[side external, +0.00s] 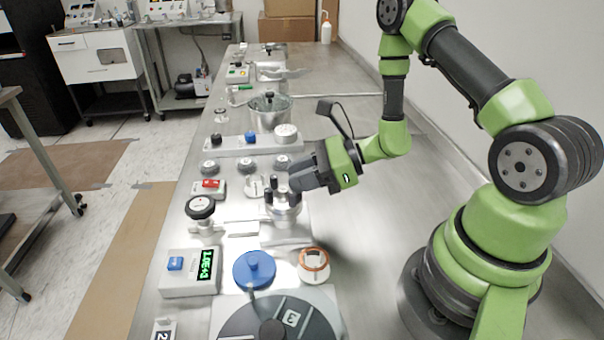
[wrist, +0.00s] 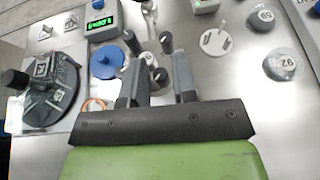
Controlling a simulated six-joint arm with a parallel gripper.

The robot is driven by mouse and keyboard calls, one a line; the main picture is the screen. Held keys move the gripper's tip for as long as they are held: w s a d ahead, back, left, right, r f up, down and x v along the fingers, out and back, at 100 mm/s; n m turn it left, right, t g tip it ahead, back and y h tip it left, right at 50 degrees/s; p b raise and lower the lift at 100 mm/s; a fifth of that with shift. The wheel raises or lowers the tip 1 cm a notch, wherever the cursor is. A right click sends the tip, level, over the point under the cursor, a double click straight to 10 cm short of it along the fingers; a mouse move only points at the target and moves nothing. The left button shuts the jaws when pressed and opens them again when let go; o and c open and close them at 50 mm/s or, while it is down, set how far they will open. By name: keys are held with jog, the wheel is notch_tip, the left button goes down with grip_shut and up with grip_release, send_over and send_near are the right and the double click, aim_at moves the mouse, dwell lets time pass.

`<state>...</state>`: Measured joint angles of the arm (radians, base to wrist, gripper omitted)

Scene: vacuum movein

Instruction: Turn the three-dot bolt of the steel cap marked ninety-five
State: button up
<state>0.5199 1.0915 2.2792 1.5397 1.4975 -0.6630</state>
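A steel cap (side external: 284,215) with several upright black-topped bolts sits on a metal plate mid-bench. It also shows in the wrist view (wrist: 148,62), partly hidden behind my fingers. My gripper (side external: 294,183) reaches in from the right in the side view, close to the cap's bolts. In the wrist view my gripper (wrist: 157,80) has its two fingers apart. One black bolt top (wrist: 160,76) appears between or just beyond the fingertips; contact cannot be told. Two other bolt tops (wrist: 166,42) and (wrist: 131,41) stand farther off. The number and dots on this cap are not readable.
A blue knobbed disc (side external: 255,269), a copper-ringed port (side external: 313,264) and a green-lit readout box (side external: 190,272) stand in front. A black handwheel (side external: 200,207) is left. Round numbered caps (wrist: 284,65) stand nearby.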

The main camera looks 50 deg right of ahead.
jog(key=v, duration=1)
jog(key=shift+r, duration=0.1)
jog(key=o, duration=0.3)
jog(key=shift+a, duration=0.1)
jog(key=w+a+r+n+g+h, duration=0.3)
jog(key=w+r+n+g+h, duration=0.25)
jog(key=w+n+g, duration=0.5)
jog(key=shift+n+g+y, duration=0.25)
jog(key=shift+n+g, duration=0.1)
jog(key=shift+n, duration=0.6)
jog(key=x, duration=0.3)
jog(key=s+x, duration=0.1)
jog(key=x, duration=0.2)
jog(key=s+x, duration=0.1)
jog(key=x, duration=0.2)
jog(key=shift+f, duration=0.3)
